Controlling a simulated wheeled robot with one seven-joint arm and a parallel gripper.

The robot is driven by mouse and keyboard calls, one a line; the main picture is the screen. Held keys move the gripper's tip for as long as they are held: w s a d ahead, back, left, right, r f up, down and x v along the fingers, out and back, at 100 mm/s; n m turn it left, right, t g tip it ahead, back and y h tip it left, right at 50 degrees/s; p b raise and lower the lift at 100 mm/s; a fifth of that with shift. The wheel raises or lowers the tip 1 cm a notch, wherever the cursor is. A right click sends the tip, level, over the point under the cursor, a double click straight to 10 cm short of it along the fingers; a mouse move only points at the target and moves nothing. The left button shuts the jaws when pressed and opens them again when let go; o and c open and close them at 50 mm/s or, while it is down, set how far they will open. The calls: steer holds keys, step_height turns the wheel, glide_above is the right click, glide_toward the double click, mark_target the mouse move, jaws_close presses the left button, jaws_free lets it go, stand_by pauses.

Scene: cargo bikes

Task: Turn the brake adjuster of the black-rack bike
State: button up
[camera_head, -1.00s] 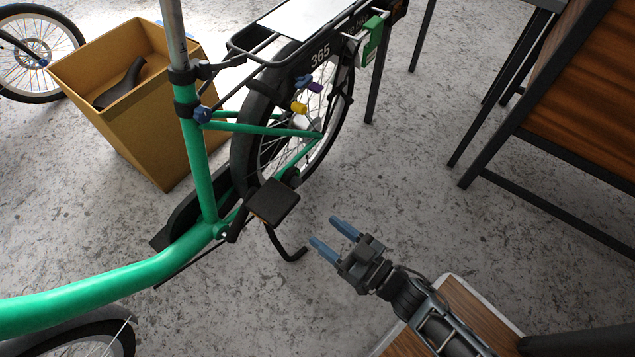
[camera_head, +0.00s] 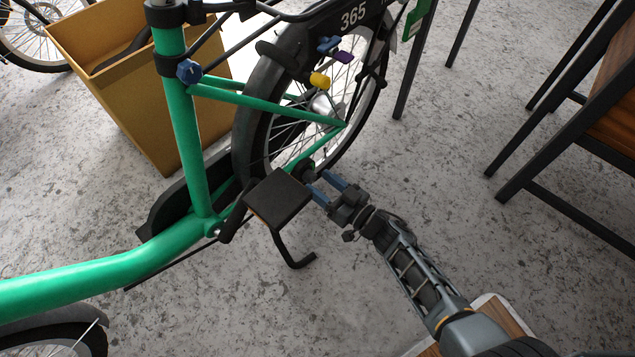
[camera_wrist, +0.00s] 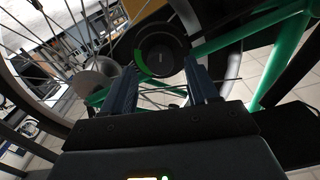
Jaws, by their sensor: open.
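The green-framed bike (camera_head: 180,130) has a black rack (camera_head: 318,10) over its rear wheel, numbered 365. A round black dial with a green arc (camera_wrist: 160,50), which looks like the brake adjuster, faces the wrist camera near the spokes. In the head view a dark round part (camera_head: 306,172) shows low on the bike, behind the pedal. My gripper (camera_head: 322,186) is open and empty, beside the black pedal (camera_head: 277,198). In the wrist view its two blue fingers (camera_wrist: 161,75) stand left and right of the dial's lower part. Contact cannot be told.
The pedal and its bent black crank or stand (camera_head: 294,255) lie close left of my gripper. Yellow (camera_head: 319,80), blue (camera_head: 328,45) and purple (camera_head: 343,57) parts sit by the wheel. A tan bin (camera_head: 130,110) stands behind the bike.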

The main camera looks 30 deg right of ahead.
steer(key=shift+b+x, duration=0.3)
steer(key=shift+x, duration=0.75)
steer(key=c, duration=1)
